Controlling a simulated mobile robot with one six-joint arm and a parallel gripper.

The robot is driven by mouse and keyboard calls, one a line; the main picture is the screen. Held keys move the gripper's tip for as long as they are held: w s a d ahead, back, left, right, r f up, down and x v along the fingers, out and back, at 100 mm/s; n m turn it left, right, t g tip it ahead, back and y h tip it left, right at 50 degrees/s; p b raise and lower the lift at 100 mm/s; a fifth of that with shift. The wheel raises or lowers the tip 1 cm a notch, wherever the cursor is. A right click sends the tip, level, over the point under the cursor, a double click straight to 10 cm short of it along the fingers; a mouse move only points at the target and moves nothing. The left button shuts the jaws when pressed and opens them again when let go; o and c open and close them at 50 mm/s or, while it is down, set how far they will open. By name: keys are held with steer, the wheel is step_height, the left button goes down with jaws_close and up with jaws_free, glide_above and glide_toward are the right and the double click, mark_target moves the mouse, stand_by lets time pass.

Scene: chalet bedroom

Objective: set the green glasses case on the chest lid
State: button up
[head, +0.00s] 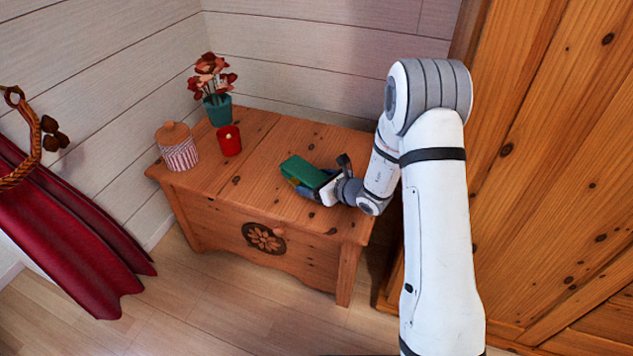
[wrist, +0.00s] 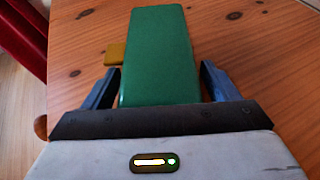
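The green glasses case (head: 304,172) is over the front right part of the wooden chest lid (head: 255,140). In the wrist view the case (wrist: 158,55) lies lengthwise between the two blue fingers. I cannot tell whether the underside of the case touches the lid. A small yellow block (wrist: 115,53) shows on the lid beside the case, partly hidden by it.
A striped jar with a wooden top (head: 177,148), a red candle (head: 229,141) and a teal pot of red flowers (head: 217,108) stand on the lid's left part. A tall wooden wardrobe (head: 550,150) is at the right. Red cloth (head: 70,230) hangs at the left.

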steer(key=shift+o, duration=0.7)
steer(key=shift+s+d, duration=0.1)
steer(key=p+v, duration=0.2)
steer(key=v, duration=0.5)
steer(key=shift+s+d+r, duration=0.15)
steer(key=shift+d+r, duration=0.1)
steer(key=s+a+r+n+g+p, duration=0.2)
steer(key=s+r+n+g+p, duration=0.2)
steer(key=s+r+n+p, duration=0.7)
steer(key=s+a+r+n+g+p, duration=0.2)
steer(key=s+r+n+g+p, duration=0.15)
steer(key=r, duration=1.35)
steer(key=s+d+r+n+h+p, duration=0.3)
steer(key=s+d+r+n+p, duration=0.1)
steer(key=r, duration=0.3)
steer(key=s+d+r+n+h+p, duration=0.3)
steer(key=s+d+r+n+p, duration=0.1)
steer(key=r+p, duration=0.3)
steer(key=s+d+r+n+h+p, duration=0.4)
steer(key=s+d+r+p, duration=0.1)
steer(key=r, duration=0.3)
steer(key=shift+s+d+t, duration=0.25)
steer(key=shift+d+t, duration=0.2)
steer(key=shift+d, duration=0.4)
steer(key=shift+d+r, duration=0.1)
steer(key=shift+c, duration=0.2)
